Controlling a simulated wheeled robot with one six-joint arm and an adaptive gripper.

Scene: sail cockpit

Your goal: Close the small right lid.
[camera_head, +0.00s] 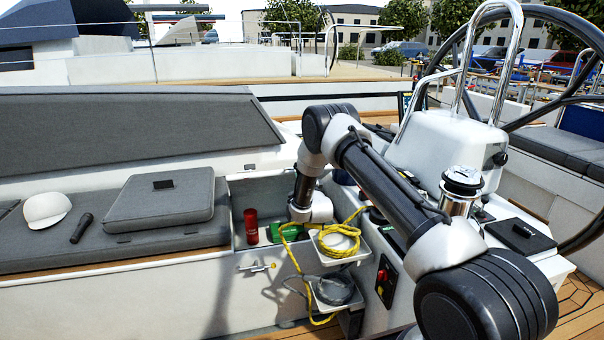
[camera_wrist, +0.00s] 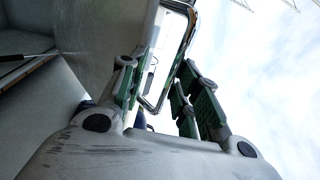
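I cannot make out with certainty which part is the small right lid. An open locker (camera_head: 237,188) in the bench shows at the centre of the head view, and my arm reaches down over its right end. In the wrist view a pale, smooth panel (camera_wrist: 105,30) fills the upper left; I cannot tell if it is the lid. My gripper (camera_wrist: 156,72) shows there with its green-padded fingers apart and nothing held. A bent metal tube (camera_wrist: 183,55) shows beyond the fingers; contact is unclear.
A red can (camera_head: 251,226) and a green item (camera_head: 288,232) are in the locker. Yellow rope (camera_head: 340,245) hangs over a white tray in front. A grey padded cover (camera_head: 160,199) lies left. The steering pedestal (camera_head: 440,140) stands close to the right.

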